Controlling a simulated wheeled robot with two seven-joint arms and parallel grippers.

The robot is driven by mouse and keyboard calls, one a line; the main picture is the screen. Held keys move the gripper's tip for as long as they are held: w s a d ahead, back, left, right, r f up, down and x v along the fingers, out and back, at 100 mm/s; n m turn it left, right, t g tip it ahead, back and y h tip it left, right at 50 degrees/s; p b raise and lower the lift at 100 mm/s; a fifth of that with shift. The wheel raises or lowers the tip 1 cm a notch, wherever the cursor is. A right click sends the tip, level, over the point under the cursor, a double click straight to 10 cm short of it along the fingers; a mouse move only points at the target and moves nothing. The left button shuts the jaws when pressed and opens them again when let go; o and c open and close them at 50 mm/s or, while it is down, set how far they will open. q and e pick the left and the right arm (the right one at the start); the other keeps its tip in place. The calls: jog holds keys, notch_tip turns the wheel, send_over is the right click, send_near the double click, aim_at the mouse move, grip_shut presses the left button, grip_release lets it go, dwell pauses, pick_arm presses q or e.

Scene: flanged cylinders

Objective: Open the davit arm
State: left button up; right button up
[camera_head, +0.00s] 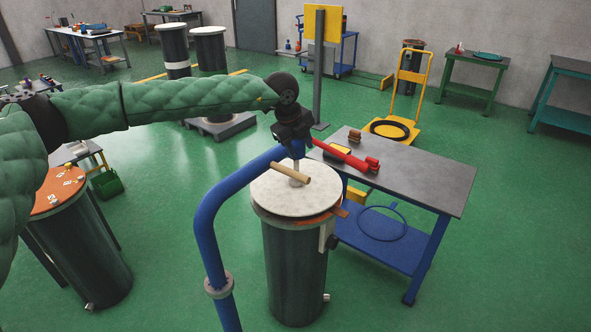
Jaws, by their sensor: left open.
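The blue davit arm (207,231) rises from the bottom of the view, bends, and reaches over a dark flanged cylinder (295,265) with a pale round lid (270,190). A tan bar handle (291,173) on a light stem sits above the lid, under the davit's far end. My left arm, in a green quilted sleeve, reaches in from the left. My left gripper (297,142) points down at the davit's far end, close above the handle. It is open; its fingers are partly hidden, and I cannot tell whether they touch the davit. My right gripper is not in view.
A blue workbench (440,183) with a red tool (345,156) on it stands close right of the cylinder. Another cylinder with an orange top (62,192) stands at the left. A yellow cart (405,95) is behind the bench. The green floor between the cylinders is clear.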

aim_at(294, 172)
pick_arm(q)
jog(key=f+n+p, duration=0.1)
jog(key=f, duration=0.1)
jog(key=a+f+n+y+p, duration=0.1)
jog(key=f+p, duration=0.1)
jog(key=f, duration=0.1)
jog(key=f+n+p, duration=0.1)
jog(key=f, duration=0.2)
jog(key=shift+a+f+g+y, duration=0.15)
jog(key=shift+a+g+y, duration=0.15)
jog(key=shift+a, duration=0.1)
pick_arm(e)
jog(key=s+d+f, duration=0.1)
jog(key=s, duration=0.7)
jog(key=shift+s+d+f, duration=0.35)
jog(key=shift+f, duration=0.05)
pick_arm(q)
grip_shut()
